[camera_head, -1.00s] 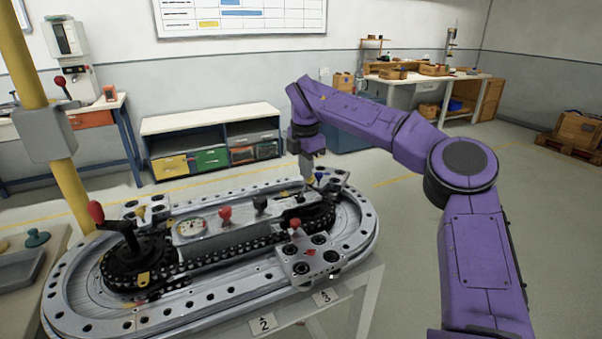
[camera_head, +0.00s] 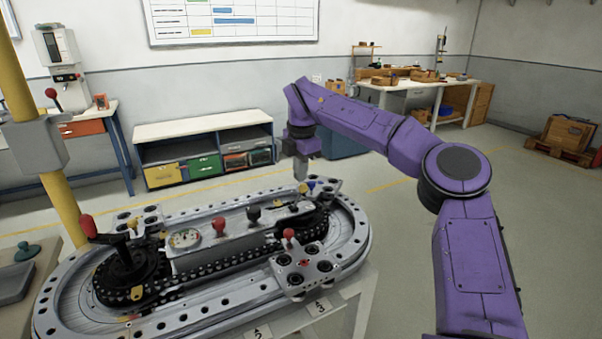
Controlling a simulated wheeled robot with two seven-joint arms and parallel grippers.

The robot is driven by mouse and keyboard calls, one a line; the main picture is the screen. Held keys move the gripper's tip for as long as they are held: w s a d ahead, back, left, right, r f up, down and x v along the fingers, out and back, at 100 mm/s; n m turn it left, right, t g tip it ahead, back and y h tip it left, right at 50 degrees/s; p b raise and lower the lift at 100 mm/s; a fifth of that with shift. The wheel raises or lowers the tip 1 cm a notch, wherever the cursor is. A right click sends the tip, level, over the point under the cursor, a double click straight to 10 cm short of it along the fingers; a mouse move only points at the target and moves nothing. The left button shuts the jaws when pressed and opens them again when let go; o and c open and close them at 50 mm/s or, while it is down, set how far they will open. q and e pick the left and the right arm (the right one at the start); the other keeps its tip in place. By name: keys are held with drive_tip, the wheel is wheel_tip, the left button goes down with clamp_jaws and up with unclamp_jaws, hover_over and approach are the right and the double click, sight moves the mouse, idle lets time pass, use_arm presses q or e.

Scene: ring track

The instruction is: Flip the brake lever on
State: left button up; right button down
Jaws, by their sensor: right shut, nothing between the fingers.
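The ring track (camera_head: 215,275) is a grey metal oval with a black chain loop and a raised centre panel. On the panel stand a red-knobbed lever (camera_head: 219,228) and a black-knobbed lever (camera_head: 253,215), both roughly upright; which one is the brake lever I cannot tell. A larger crank with a red grip (camera_head: 88,227) stands at the left end. My right gripper (camera_head: 300,178) points down over the track's far right part, beside a small blue part (camera_head: 310,186). It is shut and empty, clear of both panel levers. My left gripper is out of view.
A small red knob (camera_head: 289,233) sits on a block at the track's near right side. A yellow post (camera_head: 62,210) with a grey box rises at the left. A low cabinet (camera_head: 205,130) stands behind, and open floor lies to the right.

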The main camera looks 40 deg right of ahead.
wheel_tip(320, 180, up, 8)
drive_tip(key=s+p, duration=0.1)
drive_tip(key=p, duration=0.3)
drive_tip(key=shift+a, duration=0.45)
drive_tip(key=shift+f, duration=0.15)
